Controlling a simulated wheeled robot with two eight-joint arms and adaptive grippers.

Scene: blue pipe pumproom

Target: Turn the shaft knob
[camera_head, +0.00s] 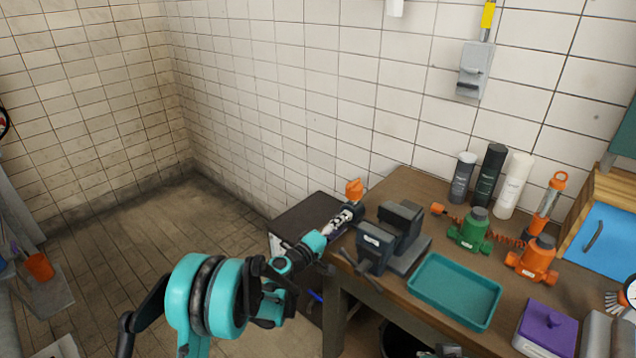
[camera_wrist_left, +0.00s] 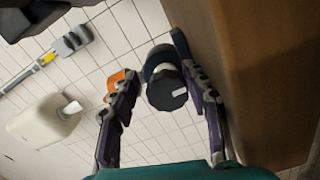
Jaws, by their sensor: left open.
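My left gripper (camera_head: 343,217) reaches from the left to the left end of the workbench. In the left wrist view its two fingers (camera_wrist_left: 163,95) are apart, one on each side of a dark round knob (camera_wrist_left: 163,93) with a small white mark, which looks like the shaft knob. A rounded pale and dark-teal part shows behind the knob. I cannot tell whether either finger touches it. An orange part (camera_wrist_left: 125,82) is partly hidden by the left finger; an orange piece (camera_head: 354,188) also shows beyond the gripper in the head view. My right gripper is not in view.
A dark vise (camera_head: 402,222) stands close right of my gripper on the wooden workbench (camera_head: 407,186). A teal tray (camera_head: 455,290), green jack (camera_head: 472,231) and orange jack (camera_head: 533,260) stand further right. The floor (camera_head: 130,245) at left is mostly open.

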